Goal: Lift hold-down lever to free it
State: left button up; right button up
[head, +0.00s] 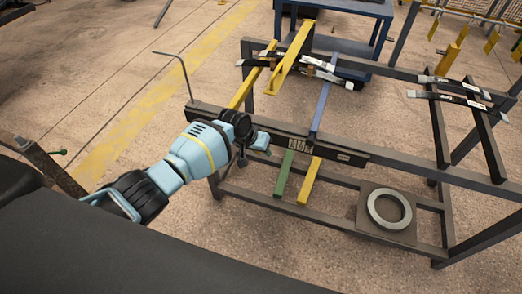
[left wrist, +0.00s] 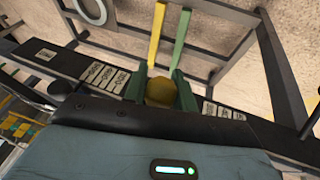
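My left gripper (head: 252,146) is at the front rail of the dark rack, near the left ends of the bars. In the left wrist view its two green-teal fingers (left wrist: 161,84) are spread on either side of a rounded yellow piece (left wrist: 160,92). Whether they press on it is unclear. Which part is the hold-down lever is not certain; a yellow bar (head: 241,91) reaches the rail beside the gripper. A green bar (head: 284,174) and another yellow bar (head: 309,180) stick out below the rail. My right gripper is not in view.
The front rail (head: 330,150) carries white labels. A blue bar (head: 320,108) crosses the rack. A thin bent rod (head: 184,72) stands at the rack's left end. A grey ring (head: 373,207) lies on a plate low at the right. A blue table (head: 345,8) stands behind.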

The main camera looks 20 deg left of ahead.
pick_arm(q)
jog(key=o, duration=0.4)
jog(key=shift+w+r, duration=0.1)
jog(key=shift+r, duration=0.2)
jog(key=shift+f, duration=0.15)
jog(key=p+v, duration=0.2)
jog(key=v, duration=0.6)
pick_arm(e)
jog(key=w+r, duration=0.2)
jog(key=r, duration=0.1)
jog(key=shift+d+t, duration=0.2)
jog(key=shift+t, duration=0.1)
pick_arm(q)
jog(key=shift+d+f, duration=0.1)
